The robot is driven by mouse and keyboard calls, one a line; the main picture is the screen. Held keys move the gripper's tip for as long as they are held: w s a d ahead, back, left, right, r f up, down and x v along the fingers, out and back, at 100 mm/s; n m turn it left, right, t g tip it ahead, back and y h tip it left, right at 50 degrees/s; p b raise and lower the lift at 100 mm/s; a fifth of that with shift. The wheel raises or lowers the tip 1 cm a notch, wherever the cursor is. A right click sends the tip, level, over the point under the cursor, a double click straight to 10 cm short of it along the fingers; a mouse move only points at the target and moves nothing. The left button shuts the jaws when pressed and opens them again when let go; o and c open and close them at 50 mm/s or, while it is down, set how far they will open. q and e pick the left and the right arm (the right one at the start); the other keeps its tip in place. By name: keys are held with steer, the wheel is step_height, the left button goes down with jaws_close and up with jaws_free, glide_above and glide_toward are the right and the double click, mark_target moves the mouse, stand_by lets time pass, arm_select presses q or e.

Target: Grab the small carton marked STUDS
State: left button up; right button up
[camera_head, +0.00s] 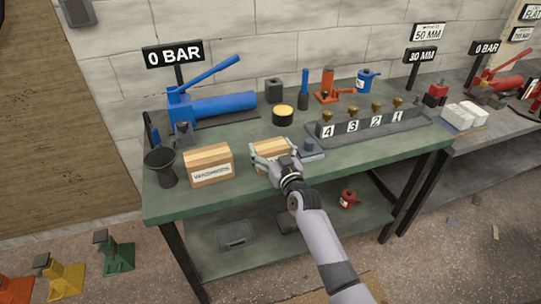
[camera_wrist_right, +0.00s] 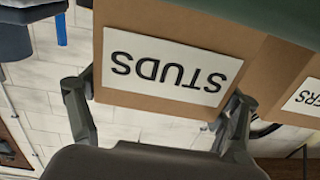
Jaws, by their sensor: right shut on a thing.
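The small carton marked STUDS (camera_head: 270,150) is at the front middle of the green bench in the head view. In the right wrist view the carton (camera_wrist_right: 190,30) fills the upper middle, with its white label upside down. My right gripper (camera_head: 275,160) is shut on the carton, one finger on each side of it; in the wrist view the gripper (camera_wrist_right: 158,110) spans the carton. The head view does not show clearly whether the carton touches the bench top. My left gripper is not in view.
Another carton (camera_head: 208,166), labelled WASHERS, stands just left of it. A dark cup (camera_head: 161,168) is at the left edge. A numbered rack (camera_head: 365,127) with brass pieces lies right. A blue pump (camera_head: 215,105) and a yellow-topped tin (camera_head: 283,115) stand behind.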

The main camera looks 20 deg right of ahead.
steer(key=c, duration=0.4)
steer(key=shift+r, duration=0.15)
steer(key=shift+c, duration=0.6)
